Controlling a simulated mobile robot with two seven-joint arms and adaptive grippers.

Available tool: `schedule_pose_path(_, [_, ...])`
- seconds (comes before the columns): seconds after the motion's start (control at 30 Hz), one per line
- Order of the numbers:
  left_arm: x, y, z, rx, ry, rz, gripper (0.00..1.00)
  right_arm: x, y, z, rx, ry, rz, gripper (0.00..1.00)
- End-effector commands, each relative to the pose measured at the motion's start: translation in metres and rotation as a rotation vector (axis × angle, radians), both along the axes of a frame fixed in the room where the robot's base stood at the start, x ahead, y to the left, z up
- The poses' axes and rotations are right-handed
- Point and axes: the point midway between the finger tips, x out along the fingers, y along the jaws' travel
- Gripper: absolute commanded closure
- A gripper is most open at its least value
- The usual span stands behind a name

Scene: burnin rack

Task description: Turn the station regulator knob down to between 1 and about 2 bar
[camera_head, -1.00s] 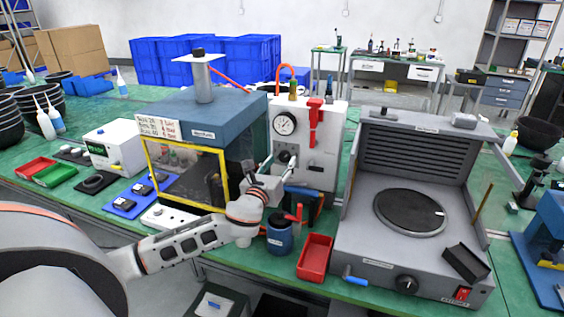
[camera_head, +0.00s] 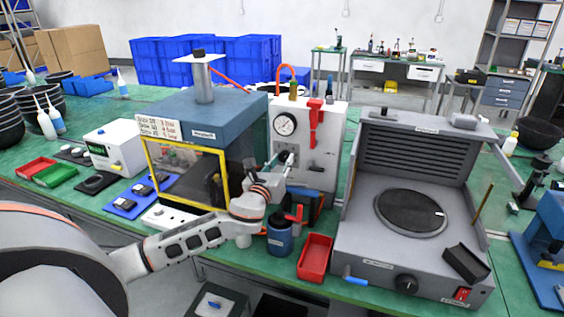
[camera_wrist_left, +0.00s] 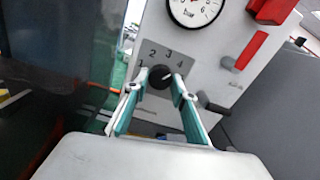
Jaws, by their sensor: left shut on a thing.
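The station regulator is a white panel (camera_head: 318,150) with a round pressure gauge (camera_head: 284,124) and a black knob below it. In the left wrist view the knob (camera_wrist_left: 158,79) has a pale pointer line tilted toward the upper right, and the printed numbers 1 to 4 arc above it. The gauge (camera_wrist_left: 196,8) is cut off at the top there, and its reading is unclear. My left gripper (camera_head: 285,158) is at the knob, with its teal-lined fingers (camera_wrist_left: 160,84) on either side, shut on it. In the head view the gripper partly hides the knob. My right gripper is not in view.
A yellow-framed chamber (camera_head: 228,178) stands close left of my left gripper. A red handle (camera_head: 315,122) is on the panel. Below are a blue cup (camera_head: 279,240) and a red tray (camera_head: 315,258). A grey hotplate-like machine (camera_head: 365,222) stands at right.

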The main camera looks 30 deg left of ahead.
Motion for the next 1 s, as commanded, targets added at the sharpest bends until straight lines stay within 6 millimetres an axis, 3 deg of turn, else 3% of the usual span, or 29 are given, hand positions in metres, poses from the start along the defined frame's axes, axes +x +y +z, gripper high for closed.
schedule_pose_path(0.27, [0.000, -0.001, 0.000, -0.167, -0.038, 0.001, 0.96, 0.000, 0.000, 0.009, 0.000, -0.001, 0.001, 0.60])
schedule_pose_path(1.0, [0.000, -0.002, 0.001, -0.848, -0.202, 0.003, 0.96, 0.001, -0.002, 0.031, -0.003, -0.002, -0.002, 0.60])
